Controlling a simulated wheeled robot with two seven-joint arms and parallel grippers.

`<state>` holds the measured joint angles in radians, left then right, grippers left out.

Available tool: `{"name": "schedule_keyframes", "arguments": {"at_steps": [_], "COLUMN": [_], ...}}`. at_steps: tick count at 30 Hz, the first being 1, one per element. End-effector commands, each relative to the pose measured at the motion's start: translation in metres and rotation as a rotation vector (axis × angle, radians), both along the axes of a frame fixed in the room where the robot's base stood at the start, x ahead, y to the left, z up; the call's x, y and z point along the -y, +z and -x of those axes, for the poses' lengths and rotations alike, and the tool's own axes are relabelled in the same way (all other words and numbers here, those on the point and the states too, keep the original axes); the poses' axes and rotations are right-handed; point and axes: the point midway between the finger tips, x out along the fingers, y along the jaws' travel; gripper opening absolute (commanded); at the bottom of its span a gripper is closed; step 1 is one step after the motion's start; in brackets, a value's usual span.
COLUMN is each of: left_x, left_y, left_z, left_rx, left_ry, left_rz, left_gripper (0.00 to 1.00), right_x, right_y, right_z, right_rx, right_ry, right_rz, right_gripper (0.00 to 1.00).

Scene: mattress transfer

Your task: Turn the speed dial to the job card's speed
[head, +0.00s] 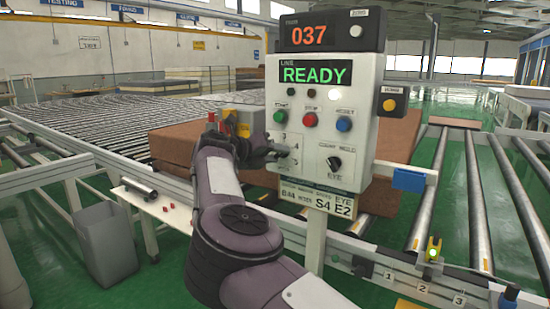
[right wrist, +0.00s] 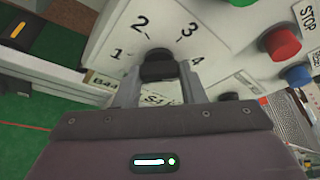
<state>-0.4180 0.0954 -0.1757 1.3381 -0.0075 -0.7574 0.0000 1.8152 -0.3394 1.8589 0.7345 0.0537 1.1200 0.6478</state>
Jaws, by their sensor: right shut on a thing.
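The control panel (head: 356,125) stands in the middle, its green display reading READY. The gripper is shut on the dial. The dial's pointer direction cannot be told. In the head view my right gripper (head: 280,152) is at the panel's lower left and hides most of the dial. My left gripper is not in view.
Green, red and blue buttons (head: 343,124) sit above a separate black count-mode knob (head: 334,163). A yellow button box (head: 391,104) is on the panel's right side. Brown mattresses (head: 180,143) lie behind on the roller conveyor (head: 90,125). A grey bin (head: 105,245) stands at left.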

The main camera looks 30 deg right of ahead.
Motion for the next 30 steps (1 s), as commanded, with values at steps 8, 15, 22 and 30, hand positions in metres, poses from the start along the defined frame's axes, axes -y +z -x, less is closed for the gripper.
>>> {"name": "schedule_keyframes", "arguments": {"at_steps": [8, 15, 22, 30], "left_x": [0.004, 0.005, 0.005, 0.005], "left_y": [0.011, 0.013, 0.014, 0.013], "left_z": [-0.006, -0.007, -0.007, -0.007], "left_rx": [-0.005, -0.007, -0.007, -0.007], "left_ry": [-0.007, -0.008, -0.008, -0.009], "left_rz": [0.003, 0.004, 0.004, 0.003], "left_gripper": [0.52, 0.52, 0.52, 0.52], "right_x": [0.001, 0.001, 0.001, 0.001], "right_y": [-0.001, 0.000, 0.000, 0.000], "right_z": [0.001, 0.001, 0.001, 0.001], "right_rx": [0.079, 0.093, 0.093, 0.092], "right_ry": [0.000, -0.001, -0.002, -0.002], "right_rz": [-0.034, -0.040, -0.040, -0.039], "right_gripper": [0.14, 0.14, 0.14, 0.58]}}
